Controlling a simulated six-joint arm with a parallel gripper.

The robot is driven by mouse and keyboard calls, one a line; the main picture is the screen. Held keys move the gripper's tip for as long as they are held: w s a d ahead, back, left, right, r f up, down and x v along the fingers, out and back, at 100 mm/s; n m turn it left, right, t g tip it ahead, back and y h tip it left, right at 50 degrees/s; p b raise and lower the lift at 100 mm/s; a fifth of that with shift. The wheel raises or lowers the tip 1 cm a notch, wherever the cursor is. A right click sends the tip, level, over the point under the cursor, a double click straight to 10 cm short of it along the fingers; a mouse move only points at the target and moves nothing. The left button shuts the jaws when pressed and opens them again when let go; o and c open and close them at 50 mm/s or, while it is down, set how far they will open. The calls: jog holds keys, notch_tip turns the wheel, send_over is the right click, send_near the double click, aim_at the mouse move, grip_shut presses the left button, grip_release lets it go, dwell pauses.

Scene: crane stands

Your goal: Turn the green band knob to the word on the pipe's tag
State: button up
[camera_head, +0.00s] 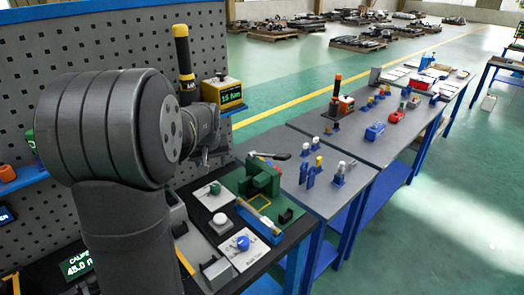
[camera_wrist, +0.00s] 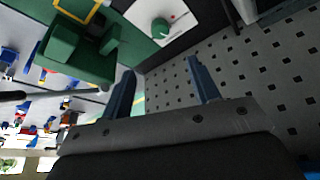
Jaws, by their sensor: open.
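A green knob (camera_wrist: 160,28) sits on a white plate (camera_wrist: 188,30) near the top of the wrist view, with a small red mark beside it. In the head view the green knob (camera_head: 215,188) is on its plate on the dark bench. The words around it are too small to read. My gripper (camera_wrist: 160,66) is open and empty, with its two fingers apart and pointing toward the knob's side, not touching it. In the head view its fingers are mostly hidden by my arm. I cannot make out a pipe tag.
A green fixture (camera_head: 262,178) with a lever stands right of the knob. A blue knob (camera_head: 242,242) on a white plate and a white round button (camera_head: 220,219) lie in front. A perforated panel (camera_head: 110,40) stands behind. A grey table (camera_head: 330,175) with small parts is to the right.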

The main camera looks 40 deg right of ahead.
jog(key=s+d+r+n+g+y, duration=0.1)
jog(key=s+d+r+n+g, duration=0.1)
jog(key=s+r, duration=0.3)
jog(key=s+d+r+n+g+y, duration=0.1)
jog(key=s+d+r+n, duration=0.2)
jog(key=s, duration=0.9)
notch_tip(320, 180, up, 2)
jog(key=shift+d+g, duration=0.25)
jog(key=shift+g, duration=0.15)
jog(key=m+t, duration=0.4)
send_near(215, 186)
jog(key=shift+h, duration=0.4)
jog(key=x, duration=0.9)
jog(key=shift+a+f, duration=0.1)
jog(key=shift+a, duration=0.2)
jog(key=c, duration=1)
